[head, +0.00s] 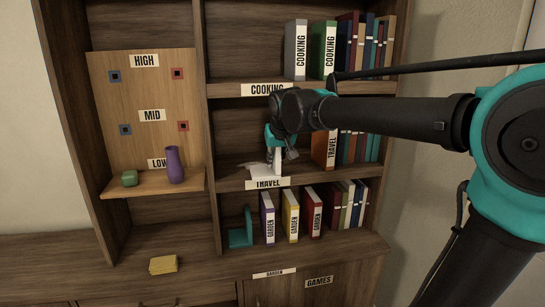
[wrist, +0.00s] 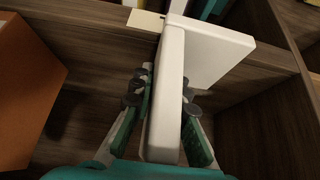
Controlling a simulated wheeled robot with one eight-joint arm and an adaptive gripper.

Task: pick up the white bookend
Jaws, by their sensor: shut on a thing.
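The white bookend (head: 262,170) is at the left part of the middle shelf, the one labelled TRAVEL. My gripper (head: 278,150) reaches in from the right and is shut on its upright plate. In the wrist view the bookend (wrist: 205,55) shows its upright and its flat base plate, with a finger of my gripper (wrist: 163,97) on each side of the upright. The base is close to the shelf's front edge. I cannot tell whether it rests on the shelf or is just above it.
An orange book (head: 324,149) stands right of my gripper on the same shelf; it is at the left in the wrist view (wrist: 25,95). A teal bookend (head: 240,233) and garden books stand below. Cooking books stand above. A purple vase (head: 174,166) stands at the left.

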